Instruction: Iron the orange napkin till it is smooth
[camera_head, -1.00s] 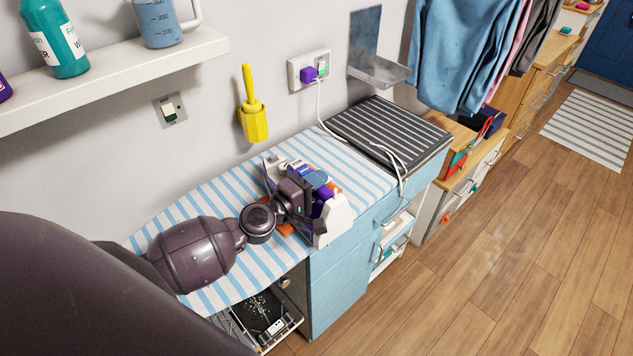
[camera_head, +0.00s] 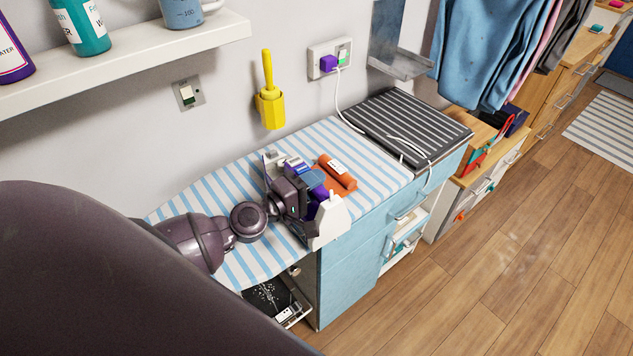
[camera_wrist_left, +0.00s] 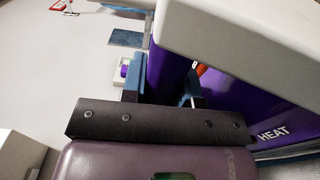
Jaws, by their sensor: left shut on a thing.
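My left gripper (camera_head: 308,190) is shut on the iron's purple handle (camera_wrist_left: 166,72), over the blue-and-white striped ironing board (camera_head: 370,170). The iron (camera_head: 329,222) has a white and purple body. In the left wrist view its purple side (camera_wrist_left: 268,118) reads "HEAT". The orange napkin (camera_head: 333,178) shows on the board just beyond the iron, at its upper right. Part of it looks raised like a roll, with a small white mark. My gripper and the iron hide the board beneath them, so I cannot tell whether the iron touches the napkin. My right gripper is not in view.
A dark ribbed mat (camera_head: 415,125) covers the right end of the counter. A white cord (camera_head: 346,112) runs down from the wall socket (camera_head: 329,60). A yellow brush holder (camera_head: 270,108) hangs on the wall. A shelf (camera_head: 130,65) with bottles is upper left.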

